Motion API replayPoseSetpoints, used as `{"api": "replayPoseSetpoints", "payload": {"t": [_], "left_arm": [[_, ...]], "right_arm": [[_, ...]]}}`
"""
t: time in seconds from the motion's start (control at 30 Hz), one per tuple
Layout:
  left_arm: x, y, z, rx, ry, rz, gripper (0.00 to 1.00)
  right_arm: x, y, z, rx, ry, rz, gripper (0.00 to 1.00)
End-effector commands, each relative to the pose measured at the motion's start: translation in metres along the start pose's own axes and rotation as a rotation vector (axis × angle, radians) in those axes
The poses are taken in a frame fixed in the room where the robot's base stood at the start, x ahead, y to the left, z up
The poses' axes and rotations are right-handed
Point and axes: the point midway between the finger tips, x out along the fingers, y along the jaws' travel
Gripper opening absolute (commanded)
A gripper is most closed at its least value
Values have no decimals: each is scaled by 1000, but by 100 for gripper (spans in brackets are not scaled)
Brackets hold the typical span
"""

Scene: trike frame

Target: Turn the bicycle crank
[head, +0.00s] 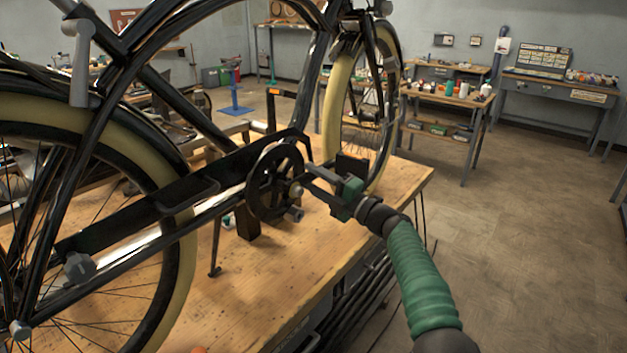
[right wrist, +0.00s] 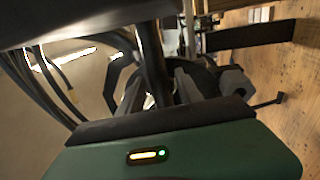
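The black bicycle (head: 190,190) stands on a wooden workbench, with its round black chainring (head: 262,185) and crank hub near the middle of the head view. A dark pedal (head: 271,112) with an orange reflector shows above the chainring. My right gripper (head: 308,181) is just right of the crank hub, with its fingers pointing at it. In the right wrist view its fingers (right wrist: 158,88) are apart, with a dark bar (right wrist: 153,62) seen between or beyond them. I cannot tell whether they touch the crank. The near crank arm is partly hidden. My left gripper is not in view.
The workbench top (head: 235,290) is under the bicycle, with bare wood at the front. The cream-tyred front wheel (head: 335,105) stands close behind my right gripper. Other benches (head: 455,100) with bottles stand along the back. The floor at right is clear.

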Motion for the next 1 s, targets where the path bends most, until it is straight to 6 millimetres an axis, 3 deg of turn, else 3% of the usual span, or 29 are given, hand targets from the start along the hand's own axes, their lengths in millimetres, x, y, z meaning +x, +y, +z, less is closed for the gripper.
{"api": "replayPoseSetpoints", "payload": {"t": [0.3,0.47,0.57,1.0], "left_arm": [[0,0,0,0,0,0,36],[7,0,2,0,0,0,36],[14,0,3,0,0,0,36],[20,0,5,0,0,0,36]], "right_arm": [[0,0,0,3,1,0,45],[-12,-2,0,3,0,-1,45],[-28,-2,0,4,-1,1,45],[-145,-1,1,3,-2,0,45]]}}
